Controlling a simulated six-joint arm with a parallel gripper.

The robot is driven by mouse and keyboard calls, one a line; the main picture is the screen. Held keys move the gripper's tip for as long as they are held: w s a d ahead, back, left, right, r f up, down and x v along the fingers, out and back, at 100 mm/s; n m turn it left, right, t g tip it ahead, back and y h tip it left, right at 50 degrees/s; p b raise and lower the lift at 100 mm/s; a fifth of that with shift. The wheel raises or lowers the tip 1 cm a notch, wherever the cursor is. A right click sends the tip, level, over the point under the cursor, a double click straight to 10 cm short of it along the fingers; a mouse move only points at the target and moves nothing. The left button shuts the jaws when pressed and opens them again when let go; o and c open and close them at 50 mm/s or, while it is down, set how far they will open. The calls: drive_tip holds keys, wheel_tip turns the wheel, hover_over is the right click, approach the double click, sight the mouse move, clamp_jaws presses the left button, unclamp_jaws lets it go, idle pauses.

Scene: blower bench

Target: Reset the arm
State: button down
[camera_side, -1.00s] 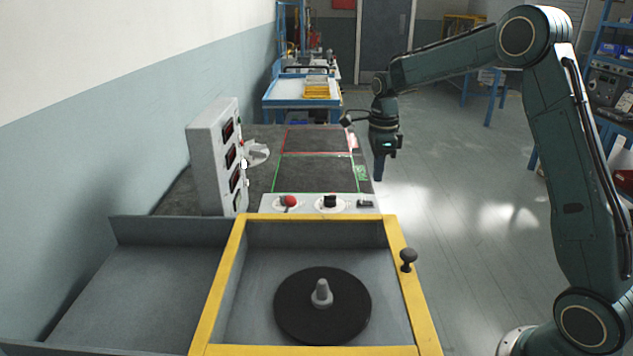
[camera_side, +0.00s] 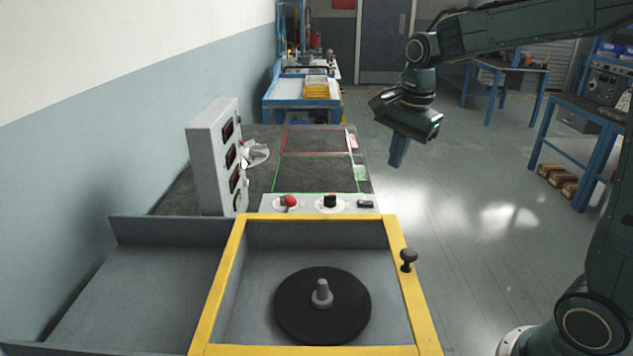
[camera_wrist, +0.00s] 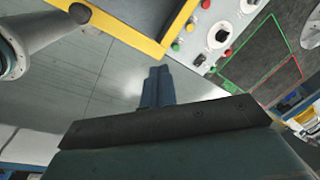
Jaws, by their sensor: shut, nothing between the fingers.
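My gripper (camera_side: 398,151) hangs in the air to the right of the bench, over the grey floor, pointing down with a slight tilt. Its blue fingers are together with nothing between them. In the wrist view the shut fingers (camera_wrist: 158,88) show in the middle, with the floor behind them. My gripper touches nothing. The yellow-framed box (camera_side: 237,262) in front holds a black disc (camera_side: 290,310) with a grey peg in its centre. Its black knob (camera_side: 408,257) stands on the right side of the frame.
A control panel (camera_side: 315,204) with a red knob and black dial sits behind the box. Red and green outlined areas (camera_side: 318,173) on the dark bench top are empty. A grey display housing (camera_side: 208,160) stands at left.

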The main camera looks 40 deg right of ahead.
drive_tip(key=s+a+n+t, duration=0.1)
drive_tip(key=s+a+n, duration=0.3)
drive_tip(key=s+n, duration=0.5)
drive_tip(key=s+a+r+n+t, duration=0.1)
drive_tip(key=s+a+n+t, duration=0.1)
drive_tip(key=s+n, duration=0.6)
drive_tip(key=shift+s+a+n+t, duration=0.35)
drive_tip(key=shift+s+a, duration=0.55)
drive_tip(key=shift+s, duration=0.8)
idle(4.6)
